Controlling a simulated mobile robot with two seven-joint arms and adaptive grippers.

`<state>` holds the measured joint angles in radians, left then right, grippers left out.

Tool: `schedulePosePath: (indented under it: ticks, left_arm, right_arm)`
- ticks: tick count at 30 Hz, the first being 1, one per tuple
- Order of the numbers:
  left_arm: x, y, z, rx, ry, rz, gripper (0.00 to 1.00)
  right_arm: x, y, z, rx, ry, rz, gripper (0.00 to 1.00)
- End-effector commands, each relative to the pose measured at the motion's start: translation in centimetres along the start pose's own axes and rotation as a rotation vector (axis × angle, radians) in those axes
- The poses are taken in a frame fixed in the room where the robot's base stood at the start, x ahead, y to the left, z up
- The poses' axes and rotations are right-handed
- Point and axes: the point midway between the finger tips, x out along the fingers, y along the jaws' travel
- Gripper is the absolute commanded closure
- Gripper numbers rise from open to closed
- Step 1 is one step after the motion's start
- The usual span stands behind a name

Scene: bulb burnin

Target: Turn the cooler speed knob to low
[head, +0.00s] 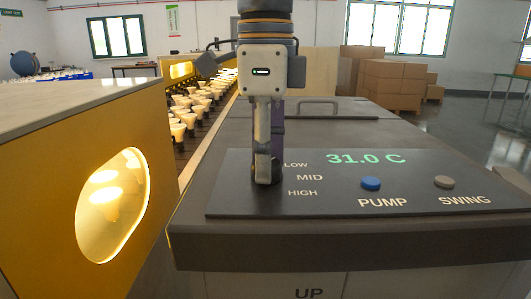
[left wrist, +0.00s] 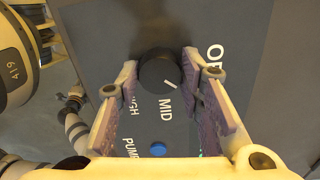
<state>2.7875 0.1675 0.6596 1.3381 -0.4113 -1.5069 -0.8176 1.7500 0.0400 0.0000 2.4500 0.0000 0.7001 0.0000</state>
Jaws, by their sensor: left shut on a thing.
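The cooler speed knob (left wrist: 158,74) is a round dark knob on the dark control panel (head: 228,197). The fingers (left wrist: 160,66) also show in the left wrist view. In the head view the gripper hides most of the knob. The words LOW, MID and HIGH stand just right of it. In the left wrist view LOW is hidden. My right gripper is not in view.
A blue PUMP button (head: 370,183) and a grey SWING button (head: 444,182) sit right of the knob. A green display (head: 366,158) reads 31.0 C. A handle (head: 306,103) stands on the cooler top behind. A yellow machine (head: 50,190) with lit bulbs is at the left.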

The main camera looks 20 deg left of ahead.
Motion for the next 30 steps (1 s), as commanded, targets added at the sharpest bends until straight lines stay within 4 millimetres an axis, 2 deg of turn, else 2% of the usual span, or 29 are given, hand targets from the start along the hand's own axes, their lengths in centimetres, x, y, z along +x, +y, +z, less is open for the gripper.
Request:
schedulePosePath:
  ticks: [9,22,23,25,30]
  left_arm:
    - [0.03,0.00,0.00,0.080,0.000,0.001,0.94]
    - [0.04,0.00,0.00,0.087,0.000,0.001,0.94]
    - [0.04,0.00,0.00,0.087,0.000,0.001,0.61]
    - [0.04,0.00,0.00,0.087,0.000,0.001,0.46]
    - [0.03,0.00,0.00,0.087,0.000,0.001,0.46]
  right_arm:
    - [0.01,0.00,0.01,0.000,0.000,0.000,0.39]
    - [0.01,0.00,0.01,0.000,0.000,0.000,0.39]
    - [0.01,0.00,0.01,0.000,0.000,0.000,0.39]
    - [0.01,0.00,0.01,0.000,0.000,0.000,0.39]
    - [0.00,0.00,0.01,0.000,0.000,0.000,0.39]
